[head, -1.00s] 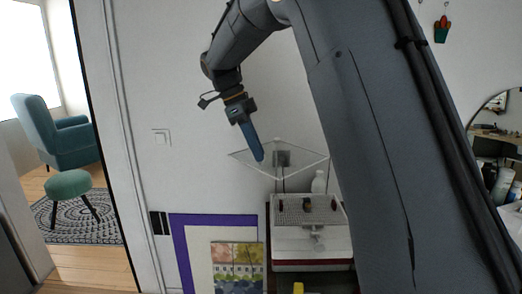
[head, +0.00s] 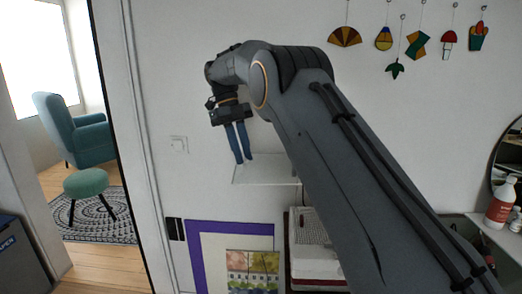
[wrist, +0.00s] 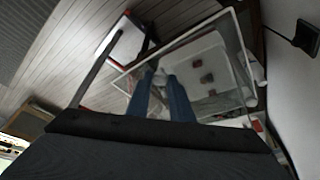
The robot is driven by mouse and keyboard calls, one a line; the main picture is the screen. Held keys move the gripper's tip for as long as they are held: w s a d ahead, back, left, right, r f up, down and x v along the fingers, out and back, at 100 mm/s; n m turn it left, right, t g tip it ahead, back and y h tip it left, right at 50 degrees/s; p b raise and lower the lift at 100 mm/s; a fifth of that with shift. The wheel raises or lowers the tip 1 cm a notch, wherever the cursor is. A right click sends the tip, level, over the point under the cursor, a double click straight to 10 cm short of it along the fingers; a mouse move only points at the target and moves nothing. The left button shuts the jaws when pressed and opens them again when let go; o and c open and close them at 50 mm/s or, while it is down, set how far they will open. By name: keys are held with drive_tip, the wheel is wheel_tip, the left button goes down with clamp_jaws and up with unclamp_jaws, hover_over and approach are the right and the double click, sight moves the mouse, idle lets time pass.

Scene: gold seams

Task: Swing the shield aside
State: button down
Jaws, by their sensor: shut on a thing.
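The shield is a clear pane with pale edges (head: 265,182), held out level above a white bench machine with a grid top (head: 308,232). My gripper (head: 243,162) has its blue fingers pointing down at the pane's left part, shut on it; the exact contact is hard to make out. In the wrist view, the fingers (wrist: 161,78) reach to the pane's near edge, and its pale rim (wrist: 243,50) frames the machine seen through it. My forearm hides the pane's right end and part of the machine in the head view.
A purple-framed picture (head: 188,262) is below left. Glass ornaments (head: 418,44) hang at upper right. A red bottle (head: 501,206) stands at the far right.

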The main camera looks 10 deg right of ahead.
drive_tip(key=shift+w+a, duration=0.15)
drive_tip(key=shift+w, duration=0.2)
drive_tip(key=c, duration=1.6)
unclamp_jaws()
drive_tip(key=shift+o, duration=0.2)
drive_tip(key=shift+r, duration=0.55)
wheel_tip(320, 180, up, 9)
drive_tip(key=p, duration=0.7)
drive_tip(key=shift+p, duration=0.4)
